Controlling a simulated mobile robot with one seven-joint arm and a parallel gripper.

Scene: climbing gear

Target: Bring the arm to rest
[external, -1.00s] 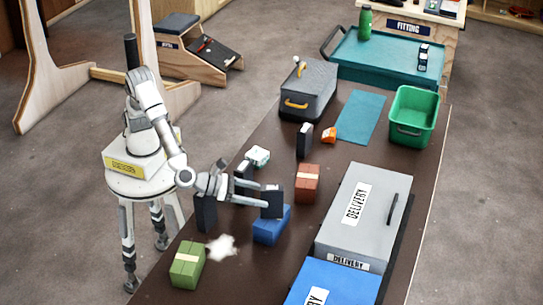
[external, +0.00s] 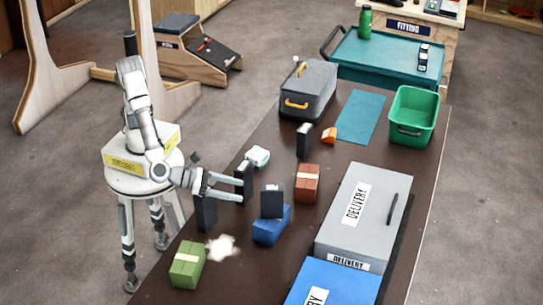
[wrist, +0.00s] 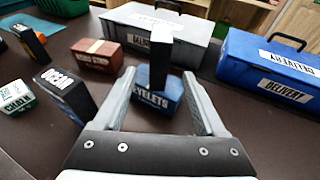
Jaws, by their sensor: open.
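My gripper (external: 242,189) is open and empty over the near left part of the brown table. In the wrist view its two fingers (wrist: 157,74) point toward a black box (wrist: 158,88), which stands upright on a blue packet labelled EYELETS (wrist: 172,103). In the external view the black box (external: 271,203) is on the blue packet (external: 270,230), just beyond the fingertips and apart from them. My arm is bent, reaching from its round white base over the table's left edge.
Black upright boxes (external: 205,216) (external: 247,170) stand close beside my gripper. A red-brown packet (external: 307,184), green packet (external: 187,265) and white-green box (external: 257,156) lie nearby. Grey (external: 385,205) and blue (external: 340,285) delivery boxes fill the right side. The blue-green mat (external: 362,117) is bare.

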